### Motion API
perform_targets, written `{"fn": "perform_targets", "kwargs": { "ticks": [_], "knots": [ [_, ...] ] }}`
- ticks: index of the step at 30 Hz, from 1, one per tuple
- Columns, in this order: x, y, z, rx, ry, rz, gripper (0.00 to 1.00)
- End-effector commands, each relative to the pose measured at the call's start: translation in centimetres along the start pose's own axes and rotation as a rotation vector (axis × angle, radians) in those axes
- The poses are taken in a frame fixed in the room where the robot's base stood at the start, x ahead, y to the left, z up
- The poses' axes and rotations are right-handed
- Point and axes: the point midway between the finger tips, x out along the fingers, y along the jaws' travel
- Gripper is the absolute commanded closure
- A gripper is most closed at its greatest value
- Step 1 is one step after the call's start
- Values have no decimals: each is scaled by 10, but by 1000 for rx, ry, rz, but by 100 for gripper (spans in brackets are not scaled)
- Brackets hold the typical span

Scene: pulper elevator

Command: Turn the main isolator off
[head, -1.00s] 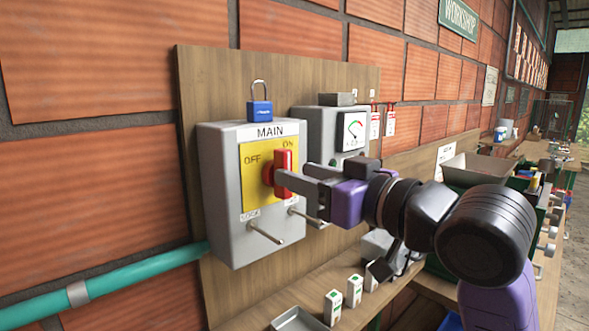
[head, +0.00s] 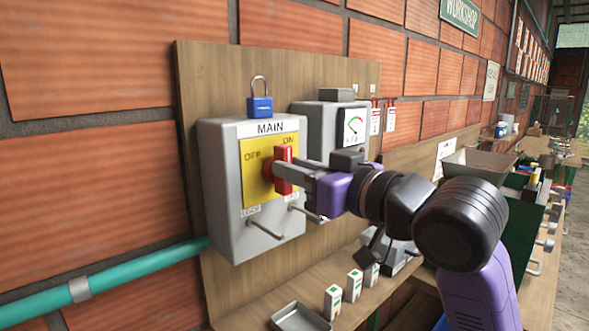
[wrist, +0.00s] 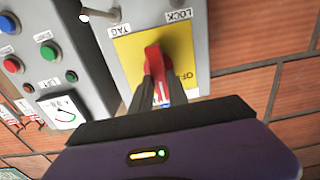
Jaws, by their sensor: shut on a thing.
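The main isolator is a grey box (head: 222,180) marked MAIN, fixed to a wooden board. Its yellow plate (head: 252,192) reads OFF at left and ON at upper right. The red handle (head: 285,181) stands about upright, below the ON mark. My gripper (head: 286,170) is shut on the red handle from the right. In the wrist view the dark fingers of my gripper (wrist: 156,85) flank the red handle (wrist: 153,57), whose far end shows beyond them. The fingers hide part of the handle.
A blue padlock (head: 259,105) stands on top of the box. Two metal pegs, labelled LOCK and TAG (head: 264,231), stick out below the plate. A second grey box with a gauge (head: 353,130) is close at right. A shelf below holds a tray (head: 299,317) and small white boxes.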

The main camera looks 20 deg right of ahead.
Motion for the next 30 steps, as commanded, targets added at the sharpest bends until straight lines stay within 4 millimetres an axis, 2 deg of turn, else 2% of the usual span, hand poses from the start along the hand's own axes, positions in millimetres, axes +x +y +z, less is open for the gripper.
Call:
{"fn": "perform_targets", "kwargs": {
  "ticks": [11,30],
  "knots": [
    [0,-3,2,-163,1,-2,100],
    [0,-8,7,-760,0,0,100]
  ]
}}
